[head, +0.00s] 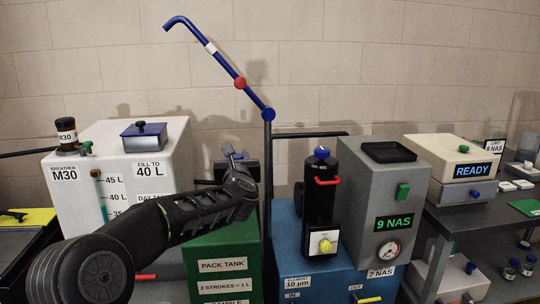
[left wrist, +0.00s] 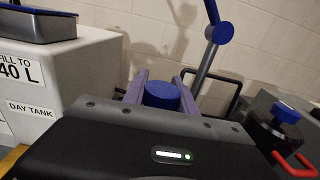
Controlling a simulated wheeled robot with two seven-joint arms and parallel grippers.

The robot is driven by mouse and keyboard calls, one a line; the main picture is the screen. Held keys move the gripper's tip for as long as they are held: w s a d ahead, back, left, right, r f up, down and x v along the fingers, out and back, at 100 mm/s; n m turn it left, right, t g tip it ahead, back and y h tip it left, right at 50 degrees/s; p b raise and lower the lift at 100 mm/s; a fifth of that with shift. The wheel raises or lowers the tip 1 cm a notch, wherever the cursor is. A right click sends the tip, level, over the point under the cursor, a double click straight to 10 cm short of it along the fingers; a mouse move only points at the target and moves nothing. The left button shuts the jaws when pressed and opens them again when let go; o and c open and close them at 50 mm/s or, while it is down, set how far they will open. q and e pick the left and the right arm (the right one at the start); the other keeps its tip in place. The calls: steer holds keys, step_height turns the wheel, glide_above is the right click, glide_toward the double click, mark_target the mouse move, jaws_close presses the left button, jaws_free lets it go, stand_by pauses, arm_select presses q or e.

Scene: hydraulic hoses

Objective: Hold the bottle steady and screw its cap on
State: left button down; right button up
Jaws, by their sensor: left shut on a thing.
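My left gripper (head: 236,157) is over the back of the green pack tank (head: 222,255). In the left wrist view its two fingers (left wrist: 160,88) stand on either side of a blue round-topped piece (left wrist: 160,96), shut on it. Its lower part is hidden behind the gripper body, so I cannot tell whether it is a bottle's cap. Two small bottles with dark blue tops, one (head: 510,269) and another (head: 528,266), stand at the lower right in the head view. A small blue piece (head: 524,245) lies near them. My right gripper is not in view.
A white day tank (head: 150,165) stands left of the arm. A black filter with a red handle (head: 326,181) and a grey unit reading 9 NAS (head: 362,215) stand right. A blue jointed pipe (head: 220,65) rises behind the gripper. A dark bench (head: 470,215) is far right.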

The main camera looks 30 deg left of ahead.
arm_select(q)
steer(key=shift+r, duration=0.1)
steer(key=s+d+f+m+t+h+p, duration=0.1)
steer(key=s+d+f+m+h+p, duration=0.1)
steer(key=d+f, duration=0.5)
steer(key=s+d+f+m+t+h+p, duration=0.1)
steer(key=d+f+h, duration=0.4)
steer(key=d, duration=0.8)
steer(key=s+d+f+m+t+h+p, duration=0.1)
steer(key=s+d+f+m+h+p, duration=0.2)
steer(key=d+f, duration=0.7)
steer(key=shift+s+d+m+t+h+p, duration=0.2)
steer(key=shift+d+m+t+h+p, duration=0.15)
steer(key=shift+d+m, duration=0.3)
steer(key=shift+a, duration=0.1)
steer(key=s+d+f+m+g+h, duration=0.2)
steer(key=s+d+f+m+h, duration=0.1)
steer(key=s+d+m+h, duration=0.1)
steer(key=s+d+f+m+g+h, duration=0.2)
steer(key=s+d+h, duration=0.4)
steer(key=d, duration=0.5)
steer(key=shift+s+d+f+m+h, duration=0.2)
steer(key=shift+s+f+m+h, duration=0.05)
steer(key=shift+f+m+h, duration=0.75)
